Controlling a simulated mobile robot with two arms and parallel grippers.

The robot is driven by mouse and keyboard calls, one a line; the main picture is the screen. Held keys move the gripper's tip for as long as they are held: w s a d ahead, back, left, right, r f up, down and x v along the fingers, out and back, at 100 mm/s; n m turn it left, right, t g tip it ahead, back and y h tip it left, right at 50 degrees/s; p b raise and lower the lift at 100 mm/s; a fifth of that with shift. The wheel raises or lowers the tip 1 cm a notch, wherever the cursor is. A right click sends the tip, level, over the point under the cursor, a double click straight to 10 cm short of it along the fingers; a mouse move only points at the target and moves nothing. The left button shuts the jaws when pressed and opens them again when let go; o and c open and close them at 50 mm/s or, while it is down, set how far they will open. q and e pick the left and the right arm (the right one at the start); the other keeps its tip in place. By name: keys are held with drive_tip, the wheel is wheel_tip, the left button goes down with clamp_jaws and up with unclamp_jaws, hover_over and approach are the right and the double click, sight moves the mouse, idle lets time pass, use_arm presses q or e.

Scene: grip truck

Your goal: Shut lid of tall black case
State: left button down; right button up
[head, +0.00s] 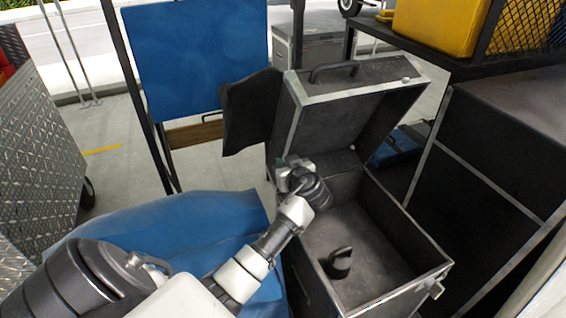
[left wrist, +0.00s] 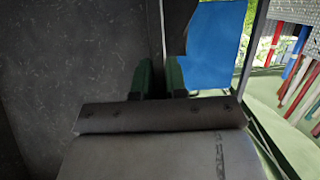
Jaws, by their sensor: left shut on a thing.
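The tall black case (head: 440,270) stands open, with pale metal edging around its rim. Its lid (head: 345,115) is raised at the back, with a dark handle (head: 333,70) on its upper side. My left gripper (head: 287,165) is at the left side of the lid, near its lower end. In the left wrist view, the green fingers (left wrist: 160,78) are shut on the lid's thin edge, and the lid's dark face (left wrist: 75,60) fills the left side. The arm partly hides the case's left rim. My right gripper is not in view.
A small dark object (head: 338,262) lies inside the case. A blue panel (head: 200,70) stands behind left, and blue cloth (head: 165,235) lies left of the case. A large dark box (head: 500,170) stands close on the right.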

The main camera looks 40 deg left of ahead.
use_arm(q)
drive_tip(key=shift+s+d+f, duration=0.2)
drive_tip(key=shift+s+d, duration=0.1)
drive_tip(key=shift+d, duration=0.35)
drive_tip(key=shift+s+d+f, duration=0.2)
drive_tip(key=shift+s+d, duration=0.05)
drive_tip(key=shift+d, duration=0.35)
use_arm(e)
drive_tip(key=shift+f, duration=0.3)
use_arm(q)
drive_tip(key=shift+b, duration=0.3)
drive_tip(key=shift+s+d+f+b, duration=0.25)
drive_tip(key=shift+d+f, duration=0.05)
drive_tip(key=shift+d, duration=0.2)
drive_tip(key=shift+s+d+f+b, duration=0.2)
drive_tip(key=shift+s+d+f, duration=0.1)
drive_tip(key=shift+d, duration=0.2)
drive_tip(key=shift+s+d+f+b, duration=0.25)
drive_tip(key=shift+d, duration=0.25)
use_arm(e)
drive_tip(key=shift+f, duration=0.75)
